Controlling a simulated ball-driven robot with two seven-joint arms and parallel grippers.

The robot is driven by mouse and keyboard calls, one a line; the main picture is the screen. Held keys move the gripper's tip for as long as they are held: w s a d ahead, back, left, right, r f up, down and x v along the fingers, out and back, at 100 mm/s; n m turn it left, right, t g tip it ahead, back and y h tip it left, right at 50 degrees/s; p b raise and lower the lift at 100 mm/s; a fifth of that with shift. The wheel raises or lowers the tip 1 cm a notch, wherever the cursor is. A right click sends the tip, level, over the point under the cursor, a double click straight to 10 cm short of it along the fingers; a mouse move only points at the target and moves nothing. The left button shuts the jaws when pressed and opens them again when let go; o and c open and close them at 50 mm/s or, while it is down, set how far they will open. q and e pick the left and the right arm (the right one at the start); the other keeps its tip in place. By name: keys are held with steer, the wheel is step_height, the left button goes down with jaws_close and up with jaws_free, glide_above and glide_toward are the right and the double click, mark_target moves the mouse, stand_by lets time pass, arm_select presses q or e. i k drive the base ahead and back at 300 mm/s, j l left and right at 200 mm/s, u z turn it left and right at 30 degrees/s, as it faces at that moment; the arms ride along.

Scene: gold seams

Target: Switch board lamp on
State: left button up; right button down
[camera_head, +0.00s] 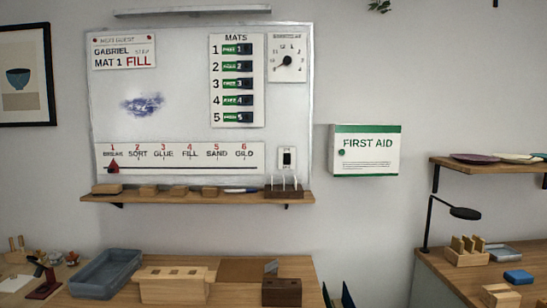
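The board lamp (192,11) is a long grey bar fixed above the whiteboard (180,75). I cannot tell from its look whether it is lit. A small white switch plate with a dark rocker (287,158) sits at the lower right of the whiteboard, just above the shelf. Neither of my grippers shows in the head view.
A wooden shelf (225,200) under the board holds several blocks and a dark rack (284,190) with white upright sticks close below the switch. A first aid box (365,160) hangs to the right. The bench below carries a grey tray (84,285) and wooden blocks.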

mark_target(286, 156)
steer(key=i+j, duration=0.45)
steer(key=i, duration=0.15)
steer(key=i+j+u, duration=0.1)
steer(key=i+j, duration=0.35)
steer(key=i, duration=0.15)
